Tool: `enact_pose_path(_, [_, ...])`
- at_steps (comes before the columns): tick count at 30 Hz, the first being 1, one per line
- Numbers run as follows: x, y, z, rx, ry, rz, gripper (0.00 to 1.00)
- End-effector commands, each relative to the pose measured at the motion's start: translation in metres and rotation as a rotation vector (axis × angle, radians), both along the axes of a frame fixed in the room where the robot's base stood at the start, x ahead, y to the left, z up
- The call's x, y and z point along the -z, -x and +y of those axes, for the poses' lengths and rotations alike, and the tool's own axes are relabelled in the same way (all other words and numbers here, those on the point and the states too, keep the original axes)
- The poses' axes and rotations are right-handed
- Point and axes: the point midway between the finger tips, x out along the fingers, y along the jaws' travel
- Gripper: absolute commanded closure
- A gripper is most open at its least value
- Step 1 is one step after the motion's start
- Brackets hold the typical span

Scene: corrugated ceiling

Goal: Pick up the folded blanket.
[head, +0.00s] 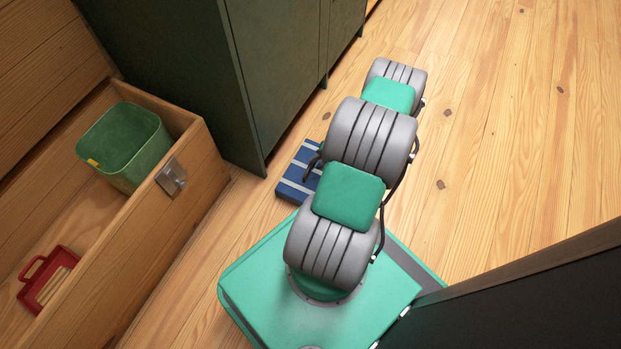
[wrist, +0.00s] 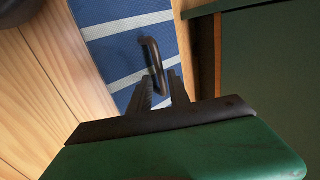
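The folded blanket (head: 291,190) is blue with pale stripes. It lies on the wooden floor beside the green cabinet, partly hidden by my arm in the head view. In the wrist view the blanket (wrist: 112,48) fills the top middle. A dark curved bar (wrist: 150,50), like a handle, stands over it. My gripper (wrist: 161,76) points at the blanket with its two fingers apart. The bar's lower end shows between the fingertips; I cannot tell whether they touch it. In the head view my arm hides most of the gripper.
The green cabinet (head: 170,50) stands close beside the blanket. An open wooden chest (head: 150,235) at left holds a green bin (head: 128,150) and a red caddy (head: 45,278). A dark panel (head: 520,300) is at lower right. The floor (head: 500,130) at right is clear.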

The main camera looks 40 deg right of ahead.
Motion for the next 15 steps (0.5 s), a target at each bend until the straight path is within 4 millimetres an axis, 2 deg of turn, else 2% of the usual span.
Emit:
enact_pose_path(8, [0.042,-0.024,0.007,-0.004,0.001,0.002,0.77])
enact_pose_path(15, [0.042,-0.029,0.007,-0.001,0.001,0.002,0.77])
